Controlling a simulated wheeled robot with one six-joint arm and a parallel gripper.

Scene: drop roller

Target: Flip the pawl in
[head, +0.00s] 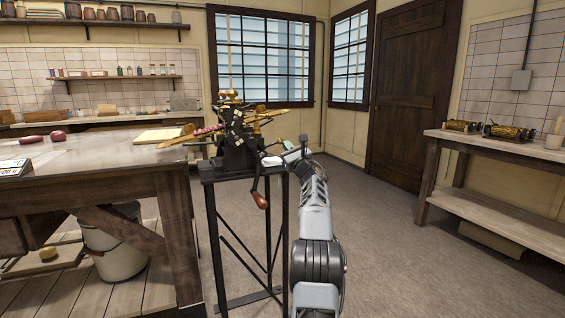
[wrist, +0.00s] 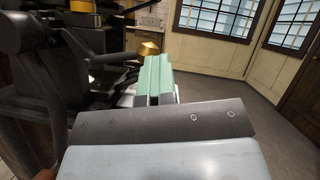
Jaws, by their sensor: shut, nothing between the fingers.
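The drop roller machine (head: 237,140), dark with brass parts, stands on a black metal stand in the middle of the head view. A crank with a wooden handle (head: 261,200) hangs at its front. I cannot pick out the pawl for sure. My gripper (head: 287,145) is at the machine's right side. In the wrist view its green fingers (wrist: 154,82) are closed together with nothing between them. A brass piece (wrist: 149,48) shows just beyond the fingertips; I cannot tell whether they touch it. Dark machine parts (wrist: 35,85) fill the left of that view.
A wooden workbench (head: 90,175) stands close on the left, with a white bucket (head: 115,245) beneath. Another bench (head: 490,148) at the right holds brass rollers (head: 508,132). The floor between the stand and the right bench is clear.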

